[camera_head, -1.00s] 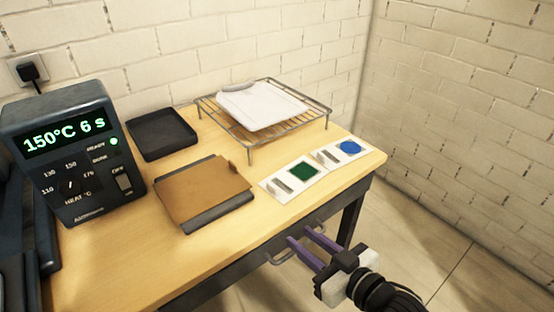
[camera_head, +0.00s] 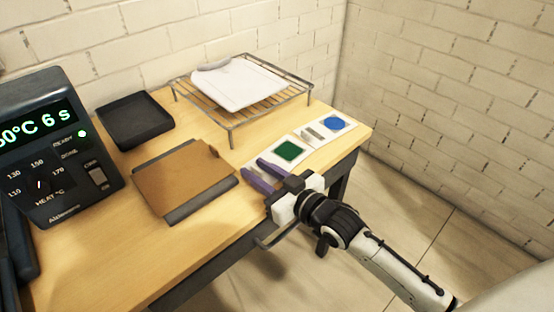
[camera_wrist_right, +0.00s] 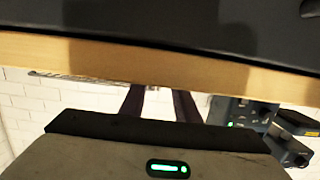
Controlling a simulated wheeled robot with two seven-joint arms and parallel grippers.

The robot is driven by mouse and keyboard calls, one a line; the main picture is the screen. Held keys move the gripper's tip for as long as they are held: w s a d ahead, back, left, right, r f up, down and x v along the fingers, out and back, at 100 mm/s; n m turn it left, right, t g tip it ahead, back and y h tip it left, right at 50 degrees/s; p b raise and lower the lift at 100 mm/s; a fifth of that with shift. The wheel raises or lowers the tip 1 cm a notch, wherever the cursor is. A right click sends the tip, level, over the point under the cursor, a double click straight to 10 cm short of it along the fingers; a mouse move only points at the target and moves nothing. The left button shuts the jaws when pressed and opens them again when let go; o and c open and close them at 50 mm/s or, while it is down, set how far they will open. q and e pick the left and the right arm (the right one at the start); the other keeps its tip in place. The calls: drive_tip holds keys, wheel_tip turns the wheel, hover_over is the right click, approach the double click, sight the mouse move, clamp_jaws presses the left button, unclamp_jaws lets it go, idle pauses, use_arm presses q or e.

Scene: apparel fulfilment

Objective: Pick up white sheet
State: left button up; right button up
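A larger flat white piece (camera_head: 238,84) with a rounded notch at one end lies on the wire rack. I cannot tell which one the task means. My right gripper (camera_head: 252,171) has purple fingers spread apart with nothing between them. It is at the table's front edge, beside the green-square sheet and covering part of its near end. Its fingers also show in the right wrist view (camera_wrist_right: 160,92). My left gripper is not in view.
The wire rack (camera_head: 232,133) stands at the back of the wooden table (camera_head: 110,255). A black tray (camera_head: 135,122) and a brown pad on a dark plate (camera_head: 184,179) lie left of the sheets. A control box (camera_head: 55,150) reading "6 s" stands at the left.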

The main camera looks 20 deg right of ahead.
drive_tip(key=shift+x, duration=0.8)
clamp_jaws()
drive_tip(key=shift+r, duration=0.15)
